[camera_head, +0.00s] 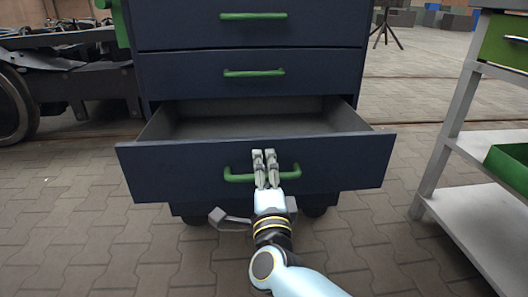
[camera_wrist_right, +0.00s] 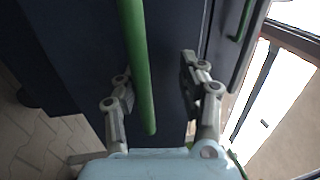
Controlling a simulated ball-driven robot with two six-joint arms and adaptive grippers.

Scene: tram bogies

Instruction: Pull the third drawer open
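The third drawer (camera_head: 340,165) of the dark blue cabinet stands pulled out, and its grey inside (camera_head: 250,126) shows empty where visible. Its green bar handle (camera_head: 239,177) is on the front. My right gripper (camera_head: 265,153) is at the middle of this handle, with its fingertips close to the drawer front. In the right wrist view the handle (camera_wrist_right: 138,70) runs between the two fingers of the gripper (camera_wrist_right: 157,68). The fingers are apart, with a clear gap on the right side of the bar. The bar lies close to the left finger; contact is unclear. My left gripper is not in view.
Two shut drawers with green handles (camera_head: 253,73) are above the open one. A grey shelf rack (camera_head: 447,135) with a green bin (camera_head: 510,165) stands at the right. A wheeled bogie (camera_head: 70,75) is at the left. The paved floor in front is clear.

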